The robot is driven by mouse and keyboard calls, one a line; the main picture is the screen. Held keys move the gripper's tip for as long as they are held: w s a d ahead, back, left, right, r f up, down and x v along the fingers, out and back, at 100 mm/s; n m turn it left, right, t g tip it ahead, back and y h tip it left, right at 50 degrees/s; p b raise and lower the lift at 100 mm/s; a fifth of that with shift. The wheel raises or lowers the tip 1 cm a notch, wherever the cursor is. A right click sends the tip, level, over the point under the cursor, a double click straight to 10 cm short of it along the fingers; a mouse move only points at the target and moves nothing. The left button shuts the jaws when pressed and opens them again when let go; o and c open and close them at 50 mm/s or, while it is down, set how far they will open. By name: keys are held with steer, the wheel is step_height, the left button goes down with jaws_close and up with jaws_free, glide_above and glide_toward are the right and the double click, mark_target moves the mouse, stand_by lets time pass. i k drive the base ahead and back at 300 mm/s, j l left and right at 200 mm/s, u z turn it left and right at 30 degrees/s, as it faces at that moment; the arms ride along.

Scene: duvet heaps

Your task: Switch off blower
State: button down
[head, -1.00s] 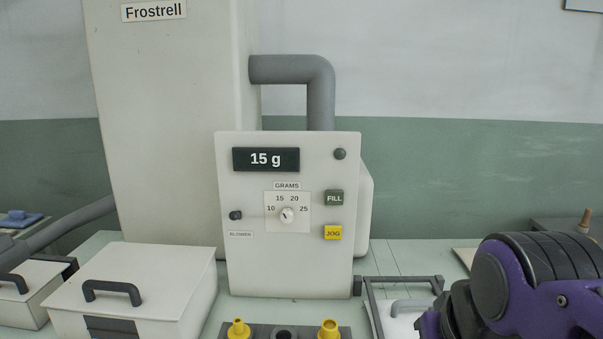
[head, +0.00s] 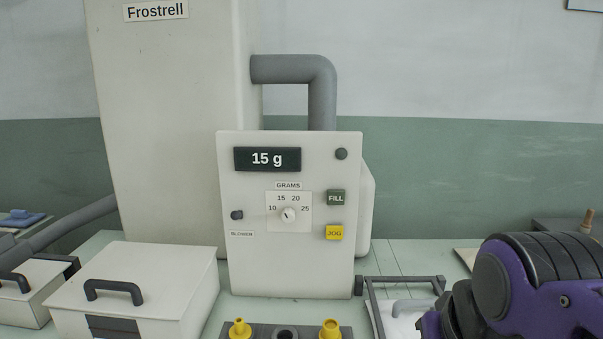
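The blower switch (head: 237,215) is a small dark knob or toggle on the left of the white control panel (head: 290,270), above a small label that reads BLOWER. It is too small to tell which way it is set. The panel's display (head: 267,159) reads 15 g. A grams dial (head: 289,215) points up and left, toward 15. A green FILL button (head: 336,197), a yellow JOG button (head: 335,233) and a dark green round lamp (head: 341,154) are on the right. My purple and black arm shows at the lower right, apart from the panel. My gripper is not in view.
A tall white cabinet marked Frostrell (head: 165,120) stands behind, with a grey pipe (head: 320,85). A white lidded box (head: 150,275) is at front left. Yellow nozzles (head: 330,329) stand in a dark rack in front. A grey metal frame (head: 400,280) is at right.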

mark_target(236, 215)
steer(key=i+j, duration=0.1)
steer(key=j, duration=0.75)
steer(key=i+j, duration=0.15)
steer(key=j, duration=0.3)
steer(key=i+j, duration=0.1)
steer(key=j, duration=0.3)
steer(key=k+j, duration=0.1)
steer(key=j, duration=0.35)
steer(key=k+j+z, duration=0.1)
steer(key=j, duration=0.4)
steer(key=l, duration=0.3)
steer(key=i+l+u, duration=0.1)
steer(key=l, duration=0.2)
